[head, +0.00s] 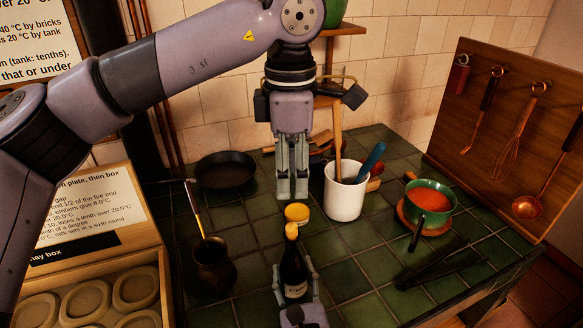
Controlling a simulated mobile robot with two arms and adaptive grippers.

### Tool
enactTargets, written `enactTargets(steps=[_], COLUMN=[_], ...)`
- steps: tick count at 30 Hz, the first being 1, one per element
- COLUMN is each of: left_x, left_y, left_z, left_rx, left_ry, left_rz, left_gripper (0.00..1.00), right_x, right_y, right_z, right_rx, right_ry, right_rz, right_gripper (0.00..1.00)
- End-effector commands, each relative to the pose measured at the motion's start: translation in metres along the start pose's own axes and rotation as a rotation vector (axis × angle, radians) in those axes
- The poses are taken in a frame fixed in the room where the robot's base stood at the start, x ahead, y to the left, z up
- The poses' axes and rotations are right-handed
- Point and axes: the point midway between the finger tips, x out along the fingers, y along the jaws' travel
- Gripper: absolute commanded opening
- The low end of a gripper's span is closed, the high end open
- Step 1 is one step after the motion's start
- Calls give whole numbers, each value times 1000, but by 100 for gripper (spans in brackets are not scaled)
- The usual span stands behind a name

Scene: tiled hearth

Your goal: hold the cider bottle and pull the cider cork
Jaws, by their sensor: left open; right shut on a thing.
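The dark cider bottle (292,272) stands upright on the green tiled top in the head view, with a pale label low on its side. The yellowish cider cork (291,230) sits in the top of its neck. My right gripper (294,285) is shut on the bottle's body from the near side. My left gripper (292,194) points straight down above the cork, apart from it. Its fingers look narrowly spaced but open, with nothing between them.
A yellow-topped round thing (297,213) is just behind the bottle. A white crock (344,196) with utensils stands to the right, a dark jug (213,265) to the left. A green pot (431,201) of orange soup and black tongs (437,263) are farther right. A pan (225,170) lies behind.

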Motion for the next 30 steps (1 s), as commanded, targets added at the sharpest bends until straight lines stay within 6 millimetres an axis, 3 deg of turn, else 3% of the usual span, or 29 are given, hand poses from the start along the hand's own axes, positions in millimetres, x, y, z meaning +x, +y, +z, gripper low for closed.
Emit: enactTargets(steps=[6,14,30], left_x=[0,8,100], left_y=[0,0,0], left_z=[0,0,0], left_rx=[291,391,389], left_ry=[2,4,3], left_rz=[0,-1,-1], left_gripper=[42,42,42], right_x=[0,0,0], right_y=[0,0,0], right_z=[-1,-1,-1], right_rx=[-2,-2,-2], right_ry=[2,2,2], right_rz=[-1,-1,-1], right_gripper=[2,2,2])
